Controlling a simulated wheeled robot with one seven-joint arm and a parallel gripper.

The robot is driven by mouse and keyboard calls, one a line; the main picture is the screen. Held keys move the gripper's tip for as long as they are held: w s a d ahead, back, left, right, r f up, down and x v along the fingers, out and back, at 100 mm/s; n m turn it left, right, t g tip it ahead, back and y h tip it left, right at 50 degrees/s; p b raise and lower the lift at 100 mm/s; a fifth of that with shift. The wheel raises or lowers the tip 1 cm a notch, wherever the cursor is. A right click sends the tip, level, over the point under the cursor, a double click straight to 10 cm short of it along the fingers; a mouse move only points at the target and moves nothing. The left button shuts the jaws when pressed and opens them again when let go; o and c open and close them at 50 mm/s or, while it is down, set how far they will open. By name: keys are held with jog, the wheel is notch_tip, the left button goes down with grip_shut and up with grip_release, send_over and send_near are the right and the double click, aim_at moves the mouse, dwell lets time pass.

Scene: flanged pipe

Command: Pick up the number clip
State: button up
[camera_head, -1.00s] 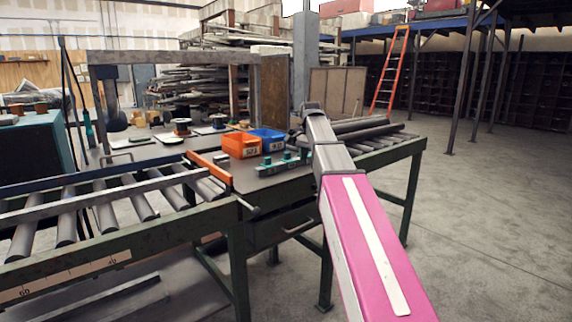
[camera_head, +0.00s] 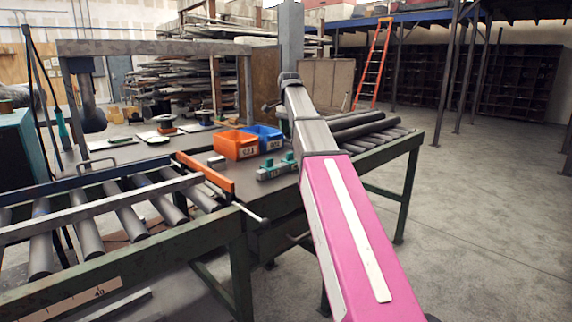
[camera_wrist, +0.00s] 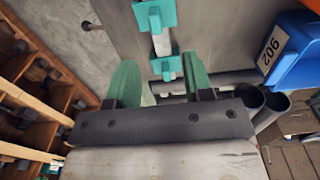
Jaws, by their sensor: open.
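Number labels show on the bins: a white label reading 206 (camera_wrist: 270,50) is on the blue bin (camera_wrist: 300,68) in the wrist view. I cannot tell whether this is the number clip. My gripper (camera_wrist: 161,76) is open with green fingers, and nothing is gripped. A teal-and-grey fixture (camera_wrist: 160,42) appears ahead, between the fingers in the picture; the label is to their right. In the head view, the orange bin (camera_head: 235,146) and blue bin (camera_head: 266,134) stand side by side with white labels, and the teal-and-grey fixture (camera_head: 276,168) lies before them. My fingers are hidden there.
A roller conveyor (camera_head: 110,215) with an orange end bar (camera_head: 205,172) runs at the left. Dark pipes (camera_head: 362,126) lie on the table's right. A small grey block (camera_head: 216,160) sits beside the orange bin. Open floor lies right of the table.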

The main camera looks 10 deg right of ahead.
aim_at(290, 153)
notch_tip(290, 153, down, 5)
jog(key=shift+s, duration=0.1)
jog(key=f, duration=0.5)
jog(key=shift+s+d, duration=0.1)
jog(key=shift+s, duration=0.15)
grip_shut()
